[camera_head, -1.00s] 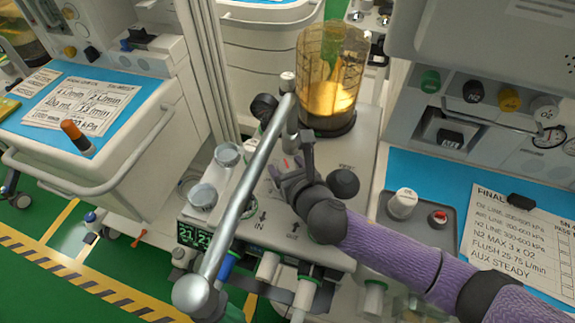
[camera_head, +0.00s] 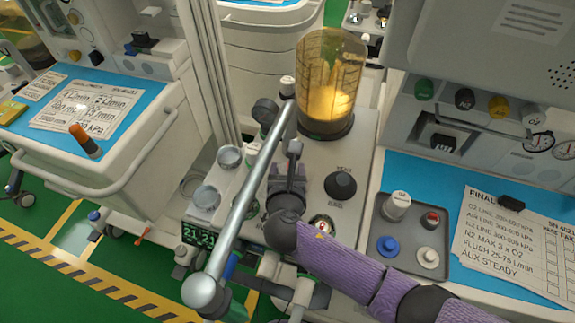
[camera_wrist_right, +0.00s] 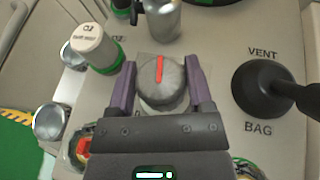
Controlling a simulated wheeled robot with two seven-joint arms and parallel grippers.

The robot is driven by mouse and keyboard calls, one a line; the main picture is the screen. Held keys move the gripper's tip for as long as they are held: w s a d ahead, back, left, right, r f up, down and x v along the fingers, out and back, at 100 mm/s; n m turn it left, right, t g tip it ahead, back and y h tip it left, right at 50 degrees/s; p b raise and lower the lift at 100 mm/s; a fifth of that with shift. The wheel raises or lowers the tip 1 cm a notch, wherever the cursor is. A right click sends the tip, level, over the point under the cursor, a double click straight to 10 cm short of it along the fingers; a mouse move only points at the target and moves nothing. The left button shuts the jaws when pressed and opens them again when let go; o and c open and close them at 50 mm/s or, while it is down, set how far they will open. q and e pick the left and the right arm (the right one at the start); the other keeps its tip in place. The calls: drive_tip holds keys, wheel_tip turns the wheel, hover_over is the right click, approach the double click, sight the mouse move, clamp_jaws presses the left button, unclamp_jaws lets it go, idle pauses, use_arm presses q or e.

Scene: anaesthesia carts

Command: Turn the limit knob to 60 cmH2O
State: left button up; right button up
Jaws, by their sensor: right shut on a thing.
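The limit knob (camera_wrist_right: 163,85) is a grey round knob with a red pointer line. In the right wrist view its pointer stands almost straight up. My right gripper (camera_wrist_right: 161,74) has one purple finger on each side of the knob and is shut on it. In the head view my right gripper (camera_head: 291,160) reaches down onto the machine's top beside the silver tube, and it hides the knob there. The scale around the knob is mostly covered, so no value can be read. My left gripper is not in view.
The black VENT/BAG knob (camera_head: 340,185) stands close right of the gripper. A silver tube (camera_head: 245,205) slants across on its left. A clear bellows canister (camera_head: 327,85) stands behind. A grey tray (camera_head: 438,238) with small parts lies to the right.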

drive_tip(key=shift+m+g+h, duration=0.3)
drive_tip(key=shift+m+h, duration=1)
drive_tip(key=shift+h, duration=0.1)
drive_tip(key=shift+m+h, duration=0.3)
drive_tip(key=shift+h, duration=0.1)
drive_tip(key=o, duration=1.3)
drive_tip(key=shift+c, duration=0.2)
